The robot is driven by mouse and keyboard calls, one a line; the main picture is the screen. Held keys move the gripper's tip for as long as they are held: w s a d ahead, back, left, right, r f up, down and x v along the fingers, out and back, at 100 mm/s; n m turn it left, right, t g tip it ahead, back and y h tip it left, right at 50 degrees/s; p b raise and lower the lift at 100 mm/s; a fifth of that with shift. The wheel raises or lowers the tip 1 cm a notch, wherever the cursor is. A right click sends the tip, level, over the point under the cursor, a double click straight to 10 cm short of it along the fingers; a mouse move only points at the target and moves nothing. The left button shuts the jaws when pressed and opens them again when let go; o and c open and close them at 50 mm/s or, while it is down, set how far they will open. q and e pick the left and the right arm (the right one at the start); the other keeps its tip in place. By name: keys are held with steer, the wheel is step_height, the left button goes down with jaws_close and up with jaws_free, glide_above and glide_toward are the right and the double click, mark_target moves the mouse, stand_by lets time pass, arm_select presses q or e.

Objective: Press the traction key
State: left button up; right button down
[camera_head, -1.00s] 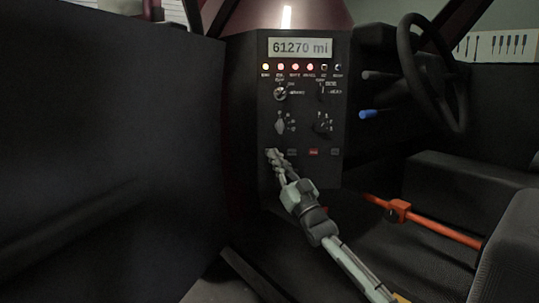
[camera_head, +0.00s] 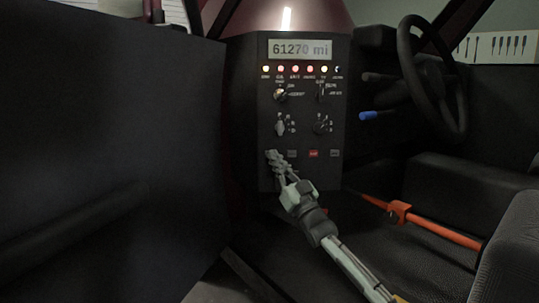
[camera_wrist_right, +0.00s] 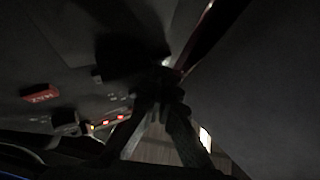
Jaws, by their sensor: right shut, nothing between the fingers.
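The console (camera_head: 262,110) carries a row of small keys near its bottom: a grey key (camera_head: 291,153), a red key (camera_head: 313,154) and another grey key (camera_head: 334,153). Their labels are too small to read, so I cannot tell which is the traction key. My right gripper (camera_head: 271,154) is shut and empty, its tips at the left end of this row, covering whatever is there. I cannot tell whether they touch the panel. In the right wrist view the fingers (camera_wrist_right: 165,92) meet near the dark panel, with the red key (camera_wrist_right: 40,93) at left. My left gripper is not in view.
Above the keys are knobs, a lamp row (camera_head: 295,69) and a display (camera_head: 300,49) reading 61270 mi. A steering wheel (camera_head: 408,60), a blue-tipped lever (camera_head: 370,115), an orange bar (camera_head: 440,231) and seats (camera_head: 515,235) lie right. A dark panel (camera_head: 100,150) fills the left.

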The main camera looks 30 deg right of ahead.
steer(key=shift+s+a, duration=0.1)
steer(key=shift+s, duration=0.05)
steer(key=shift+s+a, duration=0.1)
steer(key=shift+s+a+p, duration=0.5)
steer(key=shift+s+p, duration=0.3)
steer(key=shift+s, duration=0.05)
steer(key=shift+s+a+p, duration=0.45)
steer(key=shift+s+p, duration=0.3)
steer(key=shift+s, duration=0.05)
steer(key=shift+s+a+p, duration=0.5)
steer(key=shift+s+p, duration=0.3)
steer(key=shift+s, duration=0.05)
